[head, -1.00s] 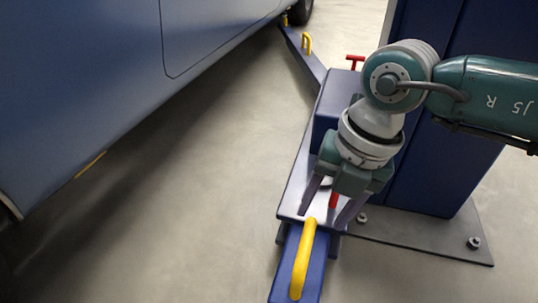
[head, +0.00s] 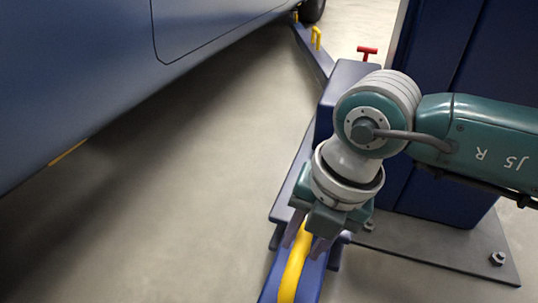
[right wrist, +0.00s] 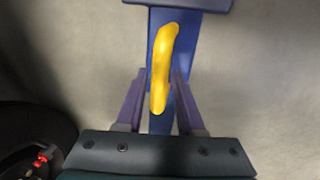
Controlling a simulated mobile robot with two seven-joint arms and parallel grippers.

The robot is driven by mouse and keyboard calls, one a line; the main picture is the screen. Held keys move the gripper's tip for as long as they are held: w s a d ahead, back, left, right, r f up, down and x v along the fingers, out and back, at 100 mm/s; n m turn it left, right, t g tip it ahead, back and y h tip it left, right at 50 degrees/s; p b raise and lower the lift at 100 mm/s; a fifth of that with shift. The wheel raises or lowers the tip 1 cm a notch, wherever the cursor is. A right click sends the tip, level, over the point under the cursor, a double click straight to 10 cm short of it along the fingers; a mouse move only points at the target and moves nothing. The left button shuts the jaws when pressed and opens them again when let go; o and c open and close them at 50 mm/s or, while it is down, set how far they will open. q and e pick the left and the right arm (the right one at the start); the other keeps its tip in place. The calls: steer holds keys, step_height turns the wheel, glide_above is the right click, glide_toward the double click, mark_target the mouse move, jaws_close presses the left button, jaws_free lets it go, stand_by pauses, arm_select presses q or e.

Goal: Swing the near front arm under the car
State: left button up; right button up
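The near front arm (head: 272,285) is a blue beam at the bottom of the head view, with a curved yellow handle (head: 292,272) on top. It also shows in the right wrist view (right wrist: 160,122), with its yellow handle (right wrist: 162,65). My right gripper (head: 303,248) is open, pointing down over the arm. In the right wrist view its fingers (right wrist: 158,105) stand either side of the handle's lower end, with gaps between. The grey-blue car (head: 80,80) is at the left; the near arm lies outside its side. My left gripper is not in view.
The blue lift post (head: 450,80) stands right on a bolted base plate (head: 430,258). Another blue arm (head: 312,52) with yellow handles reaches toward the car's wheel (head: 312,10) at the back. A red T-handle (head: 367,51) sits near the post. Bare floor (head: 190,190) lies between car and near arm.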

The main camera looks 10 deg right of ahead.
jaws_close()
stand_by(1.0)
